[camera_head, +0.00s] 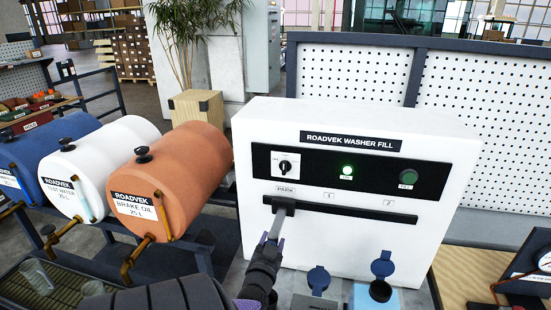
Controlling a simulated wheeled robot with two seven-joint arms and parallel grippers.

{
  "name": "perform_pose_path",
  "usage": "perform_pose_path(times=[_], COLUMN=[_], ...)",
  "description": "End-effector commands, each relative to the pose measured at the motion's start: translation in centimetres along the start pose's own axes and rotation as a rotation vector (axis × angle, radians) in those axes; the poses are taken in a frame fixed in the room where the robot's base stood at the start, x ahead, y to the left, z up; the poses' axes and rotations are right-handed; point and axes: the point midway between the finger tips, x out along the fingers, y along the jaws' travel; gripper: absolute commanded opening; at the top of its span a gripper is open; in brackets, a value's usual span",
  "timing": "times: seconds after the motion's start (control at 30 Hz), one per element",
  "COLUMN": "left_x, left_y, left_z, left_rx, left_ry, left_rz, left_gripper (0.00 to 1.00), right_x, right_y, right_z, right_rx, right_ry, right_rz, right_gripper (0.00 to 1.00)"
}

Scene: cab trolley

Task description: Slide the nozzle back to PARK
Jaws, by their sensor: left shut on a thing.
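The white washer fill machine (340,240) stands in front of me, with a dark horizontal slot (350,212) below the labels PARK, 1 and 2. The dark nozzle (284,204) is at the left end of the slot, under the PARK label (286,190). My left gripper (277,222) reaches up from below and is shut on the nozzle. Its fingers cover part of the nozzle, so its lower part is hidden. Whether it touches the slot's end stop I cannot tell. My right gripper is out of view.
A green lamp (347,170) is lit on the black panel, between a dial (285,163) and a dim button (408,177). Two open blue caps (318,279) (383,264) stand below the slot. An orange brake oil drum (175,170) is close on the left.

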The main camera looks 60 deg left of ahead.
Motion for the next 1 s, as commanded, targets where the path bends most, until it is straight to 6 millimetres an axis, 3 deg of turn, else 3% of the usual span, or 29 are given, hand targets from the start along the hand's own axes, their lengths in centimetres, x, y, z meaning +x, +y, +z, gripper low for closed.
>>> perform_pose_path(times=[0.1,0.13,0.27,0.57,0.67,0.8,1.0], left_x=[-0.1,-0.1,0.0,-0.2,-1.9,-5.6,-9.3], left_y=[-0.1,-0.1,-0.1,-0.1,-0.1,-0.2,-0.1], left_z=[0.1,0.1,0.1,0.0,-0.1,-0.1,0.1], left_rx=[0.004,0.004,0.004,0.002,0.002,0.002,0.004], left_ry=[-0.003,-0.003,-0.002,-0.001,-0.003,-0.006,-0.003], left_rz=[-0.002,-0.003,-0.002,-0.001,-0.001,-0.003,-0.002], left_gripper=[0.0,0.59,0.87,0.89,0.89,0.89,0.89], right_x=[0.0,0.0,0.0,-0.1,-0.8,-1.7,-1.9], right_y=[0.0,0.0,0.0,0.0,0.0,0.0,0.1], right_z=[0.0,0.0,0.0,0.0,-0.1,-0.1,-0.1], right_rx=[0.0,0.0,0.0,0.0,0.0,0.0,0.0], right_ry=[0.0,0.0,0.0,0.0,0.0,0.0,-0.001], right_rz=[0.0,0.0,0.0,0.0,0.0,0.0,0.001], right_gripper=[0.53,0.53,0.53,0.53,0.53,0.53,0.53])
